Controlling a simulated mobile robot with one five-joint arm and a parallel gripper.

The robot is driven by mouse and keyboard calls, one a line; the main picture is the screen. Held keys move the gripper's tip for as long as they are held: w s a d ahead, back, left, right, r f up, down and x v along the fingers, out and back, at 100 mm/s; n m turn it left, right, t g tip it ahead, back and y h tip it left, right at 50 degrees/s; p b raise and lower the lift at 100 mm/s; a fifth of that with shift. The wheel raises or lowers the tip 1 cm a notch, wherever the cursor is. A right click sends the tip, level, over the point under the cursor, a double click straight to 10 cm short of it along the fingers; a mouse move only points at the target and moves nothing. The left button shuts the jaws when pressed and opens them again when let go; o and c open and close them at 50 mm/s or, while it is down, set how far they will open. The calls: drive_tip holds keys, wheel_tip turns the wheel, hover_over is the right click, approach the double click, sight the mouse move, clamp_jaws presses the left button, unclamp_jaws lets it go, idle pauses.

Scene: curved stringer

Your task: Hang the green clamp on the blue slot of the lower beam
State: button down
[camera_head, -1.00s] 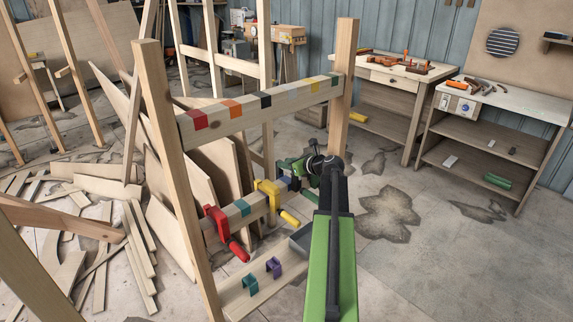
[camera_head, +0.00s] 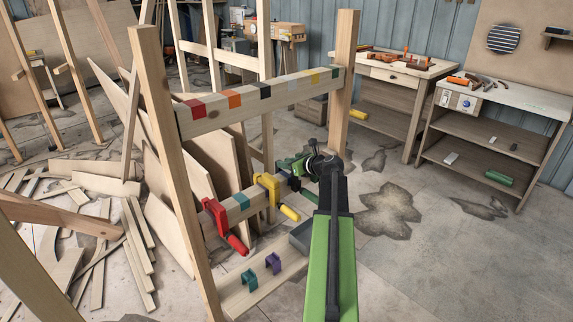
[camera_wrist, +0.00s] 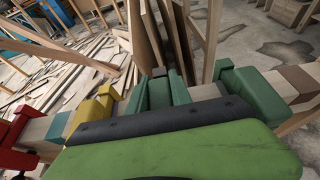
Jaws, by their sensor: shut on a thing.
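The green clamp (camera_head: 291,163) is held in my gripper (camera_head: 310,168) at the right part of the lower beam (camera_head: 259,203). In the wrist view the clamp (camera_wrist: 252,90) shows as dark green parts close against the beam (camera_wrist: 205,91). I cannot tell whether it rests on the beam or is just off it. A teal-blue slot mark (camera_head: 241,201) lies on the lower beam between the red clamp (camera_head: 216,220) and the yellow clamp (camera_head: 268,185). Some of the beam near the green clamp is hidden by the clamp and my gripper.
The upper beam (camera_head: 215,108) with several coloured marks runs above the lower beam, between two posts. A teal hook (camera_head: 249,279) and a purple hook (camera_head: 273,262) are on the bottom board. Boards lean behind the frame. The floor to the right is open.

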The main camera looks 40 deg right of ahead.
drive_tip(key=shift+f+b, duration=0.55)
drive_tip(key=c, duration=1.1)
unclamp_jaws()
drive_tip(key=p+v, duration=0.6)
drive_tip(key=v, duration=1.1)
drive_tip(key=shift+s+d+r+p, duration=0.1)
drive_tip(key=shift+s+p, duration=0.2)
drive_tip(key=shift+p, duration=0.05)
